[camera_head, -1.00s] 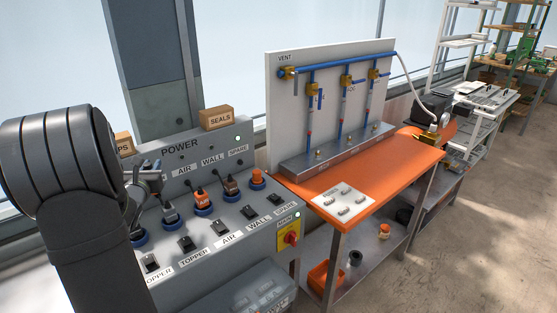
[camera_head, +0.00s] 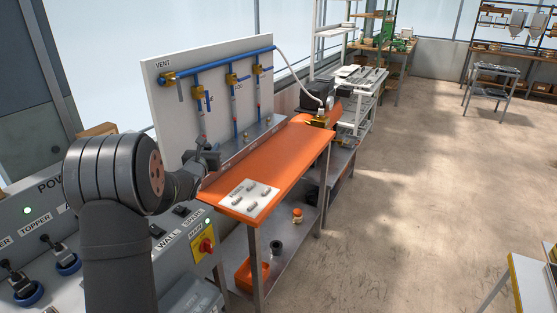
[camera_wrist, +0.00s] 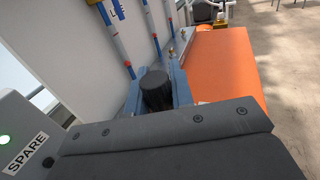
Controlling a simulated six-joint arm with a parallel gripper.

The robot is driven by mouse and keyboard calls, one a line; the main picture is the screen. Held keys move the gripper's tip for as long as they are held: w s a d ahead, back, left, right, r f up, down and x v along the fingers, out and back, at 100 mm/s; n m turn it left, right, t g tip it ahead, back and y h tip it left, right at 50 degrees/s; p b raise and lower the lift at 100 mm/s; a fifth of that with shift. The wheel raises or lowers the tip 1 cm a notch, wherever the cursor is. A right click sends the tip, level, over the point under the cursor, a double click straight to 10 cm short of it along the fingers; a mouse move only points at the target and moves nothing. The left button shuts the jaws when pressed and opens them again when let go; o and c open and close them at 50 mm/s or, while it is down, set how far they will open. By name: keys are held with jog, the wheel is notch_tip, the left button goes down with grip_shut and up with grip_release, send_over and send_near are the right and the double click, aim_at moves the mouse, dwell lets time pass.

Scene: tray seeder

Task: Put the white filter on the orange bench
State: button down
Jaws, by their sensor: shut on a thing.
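The orange bench (camera_head: 262,172) stands right of the power console; its top also shows in the wrist view (camera_wrist: 225,65). My gripper (camera_head: 208,158) is at the bench's near left end, in front of the pipe board. In the wrist view my gripper (camera_wrist: 156,88) is shut on a dark, round-topped cylinder (camera_wrist: 156,92), left of the bench top. Whether the cylinder touches anything below is hidden. I cannot make out a white filter in either view.
A white card (camera_head: 249,197) with several small grey parts lies on the bench front. The pipe board (camera_head: 165,110) rises behind, with a metal ledge at its foot. A brass fitting (camera_head: 318,119) sits at the far end. The middle of the bench top is clear.

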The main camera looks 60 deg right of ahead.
jog(key=s+d+m+g, duration=0.1)
jog(key=s+d+g, duration=0.1)
jog(key=s+d, duration=0.65)
send_over(224, 193)
jog(key=shift+h, duration=0.4)
jog(key=shift+f, duration=8.15)
jog(key=shift+f, duration=0.1)
jog(key=c, duration=1.3)
grip_release()
jog(key=shift+o, duration=0.2)
